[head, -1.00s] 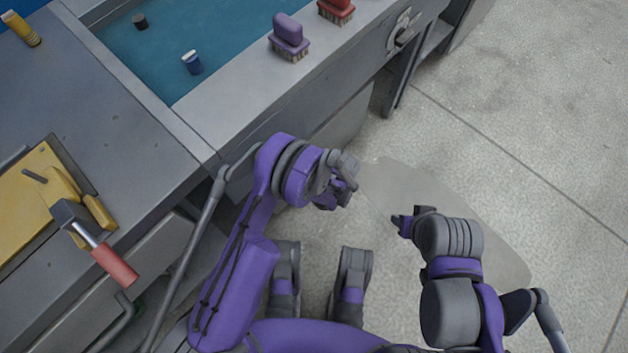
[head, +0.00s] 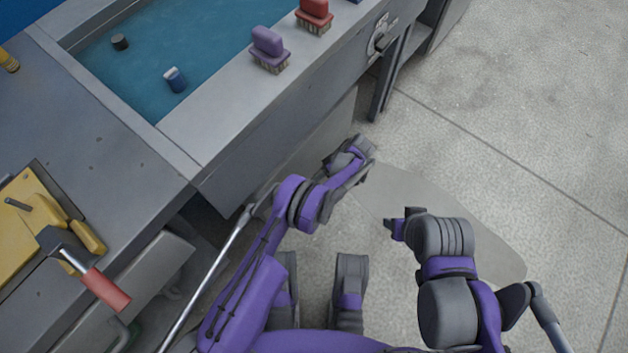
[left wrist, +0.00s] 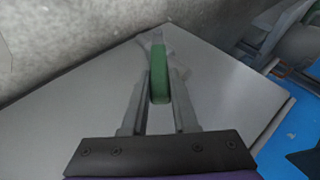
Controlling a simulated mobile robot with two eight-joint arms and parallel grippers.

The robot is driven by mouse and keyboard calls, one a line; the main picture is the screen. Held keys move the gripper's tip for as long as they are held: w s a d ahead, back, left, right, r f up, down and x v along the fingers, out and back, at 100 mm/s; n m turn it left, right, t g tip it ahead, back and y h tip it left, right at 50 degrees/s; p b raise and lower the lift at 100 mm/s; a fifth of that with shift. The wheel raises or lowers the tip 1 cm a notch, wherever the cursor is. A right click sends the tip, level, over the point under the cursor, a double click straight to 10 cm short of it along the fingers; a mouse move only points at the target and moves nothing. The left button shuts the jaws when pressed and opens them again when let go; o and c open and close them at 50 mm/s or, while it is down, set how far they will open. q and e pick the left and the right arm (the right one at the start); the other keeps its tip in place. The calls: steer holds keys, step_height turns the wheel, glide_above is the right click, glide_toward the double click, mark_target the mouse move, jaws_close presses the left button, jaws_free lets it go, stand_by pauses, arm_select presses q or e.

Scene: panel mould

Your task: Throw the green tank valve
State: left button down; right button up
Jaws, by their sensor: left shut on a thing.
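The green tank valve (left wrist: 160,75) shows in the left wrist view as an upright green lever between my left gripper's fingers. My left gripper (left wrist: 158,98) is shut on it. The lever's far end meets a pale metal piece, which is blurred. In the head view my left gripper (head: 360,150) is beside the front side of the tank (head: 285,125), and the green lever is hidden there. My right gripper (head: 390,226) hangs over the floor, apart from the tank; its fingers are too small to tell open from shut.
A purple brush (head: 267,45) and a red brush (head: 314,15) stand on the tank's rim. A blue-and-white object (head: 175,80) and a dark cylinder (head: 119,42) are in the blue tank. A red-handled tool (head: 105,288) lies at left. The floor (head: 510,110) at right is clear.

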stand_by(0.3)
arm_select(q)
steer(key=c, duration=0.7)
jaws_free()
steer(key=p+v, duration=0.1)
steer(key=v, duration=0.9)
steer(key=shift+w+d+r+p, duration=0.1)
steer(key=shift+d+r+p, duration=0.2)
steer(key=shift+p, duration=0.05)
